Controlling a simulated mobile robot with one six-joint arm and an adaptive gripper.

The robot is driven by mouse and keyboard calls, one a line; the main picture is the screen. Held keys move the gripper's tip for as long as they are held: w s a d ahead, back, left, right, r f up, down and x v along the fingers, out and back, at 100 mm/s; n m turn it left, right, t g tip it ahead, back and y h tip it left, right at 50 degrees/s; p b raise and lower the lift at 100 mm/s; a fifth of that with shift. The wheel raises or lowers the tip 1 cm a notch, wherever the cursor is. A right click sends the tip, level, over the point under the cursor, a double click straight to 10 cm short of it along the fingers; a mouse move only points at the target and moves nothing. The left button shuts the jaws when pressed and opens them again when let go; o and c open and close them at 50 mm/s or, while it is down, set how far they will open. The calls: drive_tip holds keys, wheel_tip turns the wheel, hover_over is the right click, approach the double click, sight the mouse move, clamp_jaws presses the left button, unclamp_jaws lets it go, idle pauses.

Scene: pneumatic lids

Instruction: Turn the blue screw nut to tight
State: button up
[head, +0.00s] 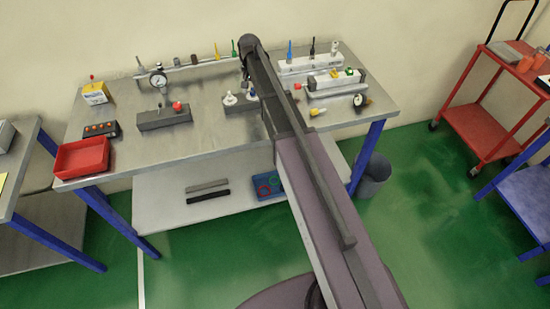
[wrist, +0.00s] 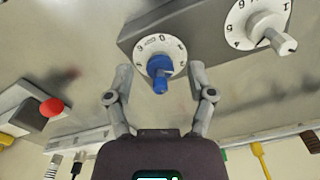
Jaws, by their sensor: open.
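The blue screw nut (wrist: 160,74) sits on a white numbered dial (wrist: 149,47) on a grey block (wrist: 190,22) in the wrist view. My gripper (wrist: 160,70) is open, with one finger on each side of the nut and a visible gap to it. The nut's handle points toward the bottom of the wrist view. In the head view the blue nut (head: 252,94) shows small beside my arm, which hides part of that area. My gripper's fingers cannot be made out there.
A second dial with a white knob (wrist: 283,43) is on the same block, to the right in the wrist view. A red button (wrist: 51,107) stands at its left. The steel bench (head: 205,140) also holds a red tray (head: 82,157) and a gauge (head: 158,80). The bench's front is mostly clear.

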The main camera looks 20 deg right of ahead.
drive_tip(key=shift+m, duration=0.3)
drive_tip(key=shift+r+p, duration=0.8)
wheel_tip(320, 180, up, 12)
drive_tip(key=p, duration=1.2)
drive_tip(key=s+f+n+b, duration=0.2)
drive_tip(key=s+f+b, duration=0.7)
drive_tip(key=s, duration=0.5)
drive_tip(key=s+f+n+b, duration=0.3)
drive_tip(key=s+f+b, duration=0.7)
drive_tip(key=s, duration=0.5)
drive_tip(key=shift+s, duration=0.3)
drive_tip(key=shift+d, duration=0.1)
idle(0.5)
drive_tip(key=shift+c, duration=0.9)
